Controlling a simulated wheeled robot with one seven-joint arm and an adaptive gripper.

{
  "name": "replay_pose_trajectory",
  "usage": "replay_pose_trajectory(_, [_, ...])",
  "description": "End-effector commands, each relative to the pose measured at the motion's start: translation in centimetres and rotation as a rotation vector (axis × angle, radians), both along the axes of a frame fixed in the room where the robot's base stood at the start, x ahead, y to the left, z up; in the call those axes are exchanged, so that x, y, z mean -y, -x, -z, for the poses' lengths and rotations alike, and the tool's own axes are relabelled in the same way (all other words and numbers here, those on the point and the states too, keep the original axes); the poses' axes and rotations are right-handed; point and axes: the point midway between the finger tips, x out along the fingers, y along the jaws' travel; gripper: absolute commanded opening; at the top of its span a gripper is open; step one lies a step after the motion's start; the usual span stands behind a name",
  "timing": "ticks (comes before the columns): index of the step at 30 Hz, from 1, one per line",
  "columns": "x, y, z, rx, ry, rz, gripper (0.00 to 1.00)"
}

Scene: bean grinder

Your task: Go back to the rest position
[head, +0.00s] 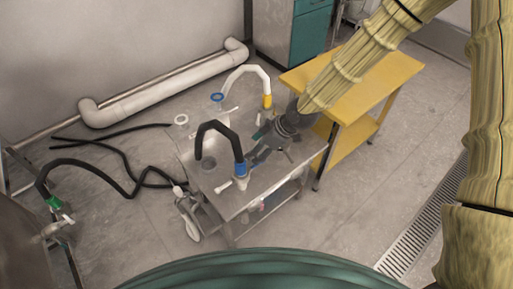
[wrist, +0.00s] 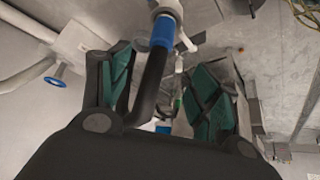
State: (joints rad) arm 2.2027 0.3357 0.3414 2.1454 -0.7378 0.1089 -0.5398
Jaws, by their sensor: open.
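My gripper (head: 258,143) is over the steel cart (head: 285,170), its arm reaching in from the upper right. In the wrist view its two teal-padded fingers (wrist: 163,98) are spread apart. A black curved hose (head: 213,127) with a blue collar (head: 240,169) stands on the cart just left of the gripper. In the wrist view this black hose (wrist: 150,88) runs up between the fingers to its blue collar (wrist: 163,32); gaps show beside it, and I cannot tell whether it touches a finger.
A white curved pipe (head: 245,72) with a yellow collar stands behind the gripper. A yellow table (head: 385,80) is right of the cart, under my arm. Black hoses (head: 110,165) lie on the floor at left. The floor (head: 350,225) at front right is clear.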

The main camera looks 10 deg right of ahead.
Motion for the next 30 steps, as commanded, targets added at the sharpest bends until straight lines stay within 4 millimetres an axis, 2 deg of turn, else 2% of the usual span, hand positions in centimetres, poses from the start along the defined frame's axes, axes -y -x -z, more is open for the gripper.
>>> replay_pose_trajectory(10, [0.0,0.1,0.1,-0.003,0.0,0.002,0.63])
replay_pose_trajectory(14, [0.2,1.4,1.7,-0.043,-0.003,0.039,0.63])
replay_pose_trajectory(17, [0.6,3.7,4.3,-0.111,-0.008,0.116,0.63])
replay_pose_trajectory(23, [2.6,10.2,10.6,-0.285,0.007,0.353,0.63])
replay_pose_trajectory(30, [6.6,18.8,16.8,-0.446,0.083,0.666,0.63])
